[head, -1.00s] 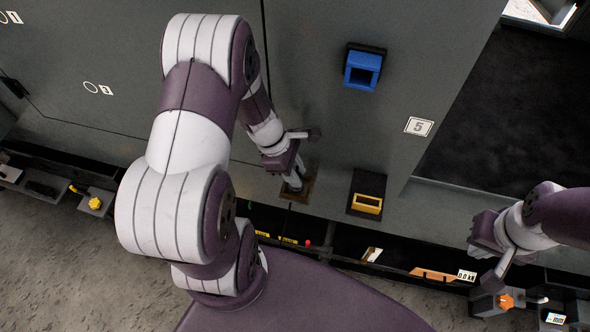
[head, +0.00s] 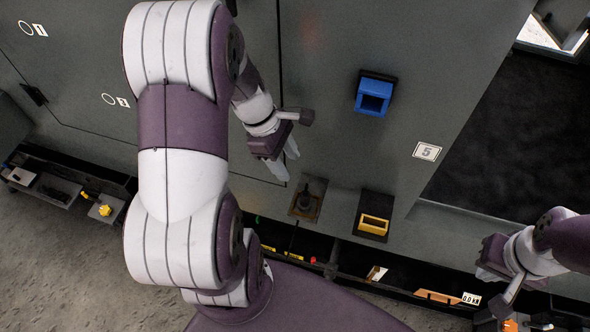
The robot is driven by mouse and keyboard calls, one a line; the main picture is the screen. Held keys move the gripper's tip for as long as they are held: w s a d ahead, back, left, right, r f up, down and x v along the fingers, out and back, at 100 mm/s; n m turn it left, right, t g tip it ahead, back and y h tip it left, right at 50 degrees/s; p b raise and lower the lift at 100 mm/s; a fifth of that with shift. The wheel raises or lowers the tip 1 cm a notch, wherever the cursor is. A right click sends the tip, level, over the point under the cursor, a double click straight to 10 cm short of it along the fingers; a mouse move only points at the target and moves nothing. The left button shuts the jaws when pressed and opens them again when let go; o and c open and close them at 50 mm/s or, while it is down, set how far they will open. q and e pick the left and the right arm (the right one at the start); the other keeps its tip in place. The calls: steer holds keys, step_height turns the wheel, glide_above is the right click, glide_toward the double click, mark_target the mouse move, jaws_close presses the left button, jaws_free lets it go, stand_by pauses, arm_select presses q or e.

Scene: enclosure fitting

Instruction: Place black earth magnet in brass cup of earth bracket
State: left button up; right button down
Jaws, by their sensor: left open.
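The earth bracket with its brass-coloured square cup (head: 297,211) is on the lower part of the grey panel. A dark upright piece with a narrow stem, which looks like the black earth magnet (head: 306,194), stands in the cup. Whether it is fully seated cannot be told. My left gripper (head: 284,160) is open and empty, above and left of the cup, apart from the magnet. My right gripper (head: 495,283) hangs at the right, away from the bracket; its jaw opening is unclear.
A blue holder (head: 374,96) and a yellow holder (head: 373,225) stick out of the panel right of the cup. A dark trough (head: 345,258) with small items runs below. A label 5 (head: 427,151) sits beside a dark opening. The panel around my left gripper is mostly clear.

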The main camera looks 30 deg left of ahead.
arm_select(q)
steer(key=s+d+r+m+y, duration=0.1)
steer(key=d+m+y, duration=0.1)
steer(key=m, duration=0.8)
steer(key=s+d+r+m+y, duration=0.1)
steer(key=d+m, duration=0.4)
steer(key=m, duration=0.5)
steer(key=shift+s+r+t+y, duration=0.3)
steer(key=shift+s+y, duration=0.3)
steer(key=shift+s, duration=0.05)
steer(key=shift+d, duration=0.15)
